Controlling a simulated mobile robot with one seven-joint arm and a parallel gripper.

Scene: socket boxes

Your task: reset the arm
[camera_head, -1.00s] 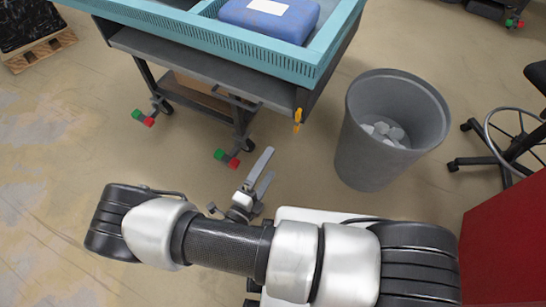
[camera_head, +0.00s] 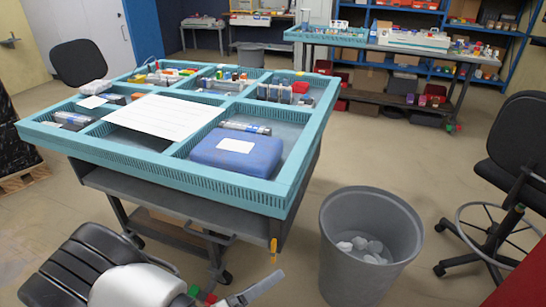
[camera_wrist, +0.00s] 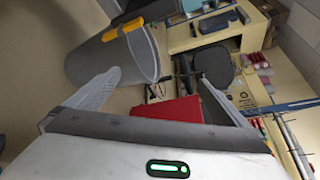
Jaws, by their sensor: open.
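My gripper (camera_wrist: 158,92) is open and empty in the wrist view, with its two fingers spread wide apart. In the head view only part of my gripper (camera_head: 255,290) shows at the bottom edge, below the front corner of the teal-rimmed table (camera_head: 165,170). Part of my arm shows at the lower left of the head view, and the rest is out of the picture. Nothing lies between the fingers.
A grey bin (camera_head: 345,270) holding crumpled white pieces stands right of my gripper, close to the table. A blue box (camera_head: 238,158) sits in the table's front compartment. A black office chair (camera_head: 515,150) stands at the right. Open floor lies beyond the bin.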

